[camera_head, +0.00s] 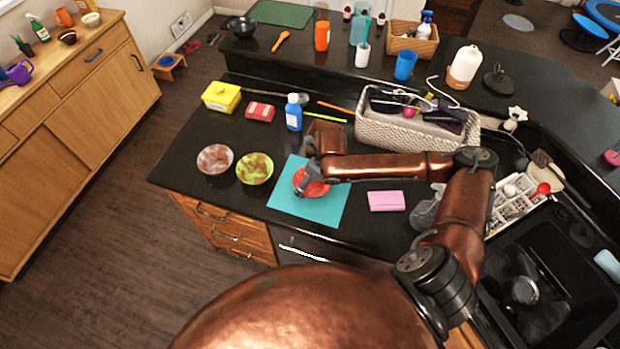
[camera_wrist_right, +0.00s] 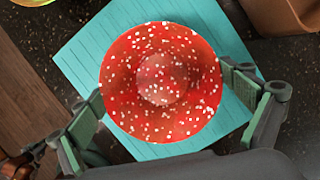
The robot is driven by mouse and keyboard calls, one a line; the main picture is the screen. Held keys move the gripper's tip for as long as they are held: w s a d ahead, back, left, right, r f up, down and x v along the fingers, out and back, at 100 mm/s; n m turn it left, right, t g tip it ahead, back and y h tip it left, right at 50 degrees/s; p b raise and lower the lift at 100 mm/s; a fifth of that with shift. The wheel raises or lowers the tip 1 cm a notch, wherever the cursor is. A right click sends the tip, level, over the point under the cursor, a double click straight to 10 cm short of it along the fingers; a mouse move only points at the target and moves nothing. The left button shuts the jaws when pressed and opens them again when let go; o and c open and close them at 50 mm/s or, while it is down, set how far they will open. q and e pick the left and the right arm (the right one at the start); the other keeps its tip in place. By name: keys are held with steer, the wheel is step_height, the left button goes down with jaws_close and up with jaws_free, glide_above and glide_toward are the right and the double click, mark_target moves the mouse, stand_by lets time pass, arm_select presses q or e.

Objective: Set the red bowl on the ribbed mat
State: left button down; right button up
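The red bowl (camera_head: 314,188) is over the turquoise ribbed mat (camera_head: 322,214) near the counter's front edge. In the right wrist view the red bowl (camera_wrist_right: 160,115), speckled with pale dots, covers the middle of the ribbed mat (camera_wrist_right: 88,57). My right gripper (camera_wrist_right: 161,80) has one finger against each side of the bowl. In the head view my right gripper (camera_head: 304,177) partly hides the bowl. I cannot tell whether the bowl's base touches the mat. My left gripper is not in view.
Two patterned bowls (camera_head: 215,158) (camera_head: 254,168) stand left of the mat. A pink sponge (camera_head: 385,201) lies to its right. A blue bottle (camera_head: 293,112), a red box (camera_head: 260,112) and a woven basket (camera_head: 408,135) stand behind. The sink (camera_head: 540,275) is at lower right.

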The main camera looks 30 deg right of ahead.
mark_target(319, 192)
steer(key=shift+r, duration=0.15)
steer(key=v, duration=1.2)
steer(key=shift+s, duration=0.1)
